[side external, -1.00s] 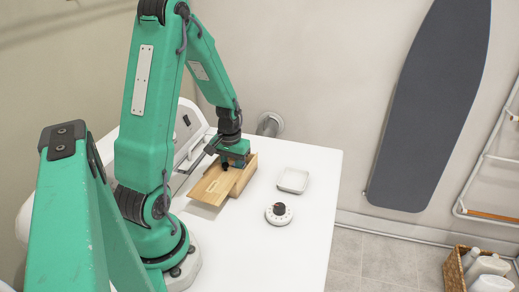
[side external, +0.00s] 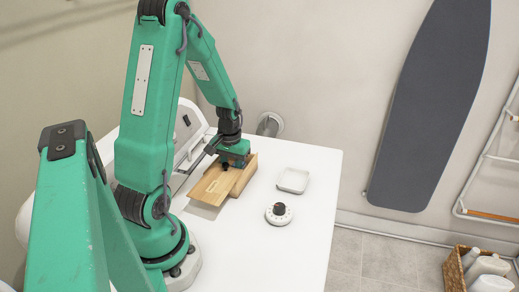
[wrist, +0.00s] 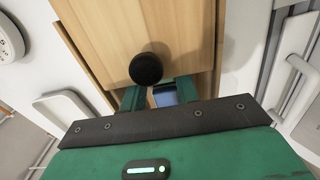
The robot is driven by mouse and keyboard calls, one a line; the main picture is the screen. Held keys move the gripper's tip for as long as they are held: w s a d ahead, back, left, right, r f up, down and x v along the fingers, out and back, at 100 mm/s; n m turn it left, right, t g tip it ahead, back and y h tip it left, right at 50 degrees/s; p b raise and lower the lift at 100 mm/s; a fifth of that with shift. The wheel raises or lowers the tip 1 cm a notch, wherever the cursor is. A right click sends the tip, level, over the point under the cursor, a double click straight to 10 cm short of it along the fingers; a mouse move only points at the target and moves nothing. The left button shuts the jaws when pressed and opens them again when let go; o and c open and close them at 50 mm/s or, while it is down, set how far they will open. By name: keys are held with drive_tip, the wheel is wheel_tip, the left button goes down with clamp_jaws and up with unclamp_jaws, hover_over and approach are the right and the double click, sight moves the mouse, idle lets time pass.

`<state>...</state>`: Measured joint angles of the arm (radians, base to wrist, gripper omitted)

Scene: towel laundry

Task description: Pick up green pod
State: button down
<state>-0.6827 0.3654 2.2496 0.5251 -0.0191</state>
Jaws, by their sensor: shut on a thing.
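My gripper (wrist: 161,90) points down at the wooden box (side external: 246,175), with its fingers low at the opening. A small blue thing (wrist: 164,97) shows between the two green fingers, and the gripper is shut on it as far as I can see. I cannot make out a green pod; the fingers and the wrist hide much of the opening. A wooden lid (side external: 211,186) with a round black knob (wrist: 146,68) lies beside the fingers, shifted to the lower left of the box in the side view.
A white appliance (side external: 188,128) stands behind left. The table's right side is clear around them.

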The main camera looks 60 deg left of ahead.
drive_tip(key=shift+s+d+f, duration=0.15)
drive_tip(key=shift+s, duration=0.05)
drive_tip(key=shift+w+a+r, duration=0.2)
drive_tip(key=shift+w+r, duration=0.05)
drive_tip(key=shift+r, duration=0.4)
wheel_tip(320, 180, up, 6)
drive_tip(key=shift+w+f, duration=0.1)
drive_tip(key=shift+f, duration=0.05)
drive_tip(key=shift+a, duration=0.15)
drive_tip(key=w+a, duration=1.2)
drive_tip(key=w, duration=0.3)
drive_tip(key=shift+a, duration=0.25)
